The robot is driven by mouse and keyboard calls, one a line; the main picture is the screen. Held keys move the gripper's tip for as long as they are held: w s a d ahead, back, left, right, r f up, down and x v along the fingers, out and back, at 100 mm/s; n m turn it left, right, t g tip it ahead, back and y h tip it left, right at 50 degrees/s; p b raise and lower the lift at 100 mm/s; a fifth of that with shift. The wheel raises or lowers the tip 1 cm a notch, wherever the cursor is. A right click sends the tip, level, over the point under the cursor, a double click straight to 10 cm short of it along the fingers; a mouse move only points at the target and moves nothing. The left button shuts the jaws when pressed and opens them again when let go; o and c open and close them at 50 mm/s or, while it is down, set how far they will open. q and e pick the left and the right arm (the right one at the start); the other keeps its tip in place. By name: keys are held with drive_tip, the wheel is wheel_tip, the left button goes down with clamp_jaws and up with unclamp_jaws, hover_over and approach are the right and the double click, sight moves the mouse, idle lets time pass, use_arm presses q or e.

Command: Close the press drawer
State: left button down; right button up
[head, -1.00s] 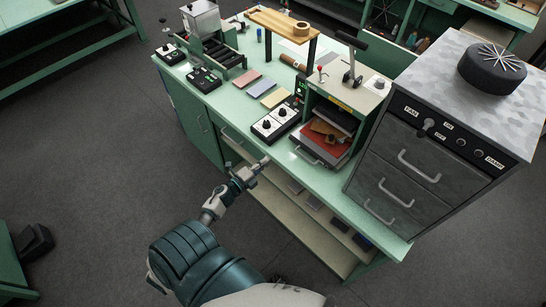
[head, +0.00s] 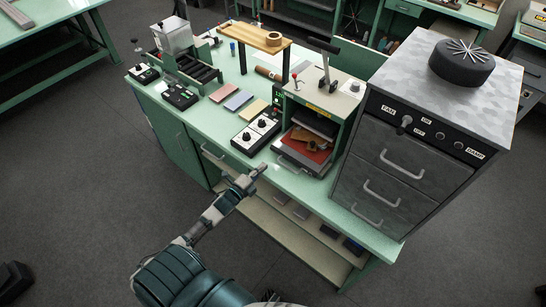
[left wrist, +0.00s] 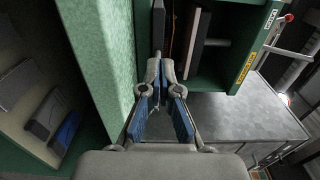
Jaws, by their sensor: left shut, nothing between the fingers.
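The press (head: 322,105) is a green box with a lever on top, standing on the bench. Its drawer (head: 296,163) sticks out at the front, showing a reddish-brown inside with a brown piece on it. My left gripper (head: 263,168) is shut and empty, in front and to the left of the drawer, near the bench's front edge. A gap shows between them. In the left wrist view, my fingertips (left wrist: 159,64) are together, beside the green bench top, with the press frame (left wrist: 238,50) to the right. My right gripper is not in view.
A grey metal cabinet (head: 400,165) with handles stands right of the press. A control box with two knobs (head: 255,135) lies left of it. Coloured pads (head: 238,100) lie further left. A lower shelf (head: 290,225) runs under the bench top (head: 225,130).

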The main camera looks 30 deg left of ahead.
sight(278, 152)
use_arm(q)
drive_tip(key=w, duration=0.5)
drive_tip(key=w+d, duration=0.1)
drive_tip(key=w, duration=0.1)
drive_tip(key=shift+w, duration=0.2)
drive_tip(key=shift+a, duration=0.1)
drive_tip(key=shift+w+b, duration=0.6)
drive_tip(key=shift+w, duration=0.75)
drive_tip(key=shift+s+r, duration=0.15)
drive_tip(key=shift+r, duration=0.1)
drive_tip(key=shift+f, duration=0.1)
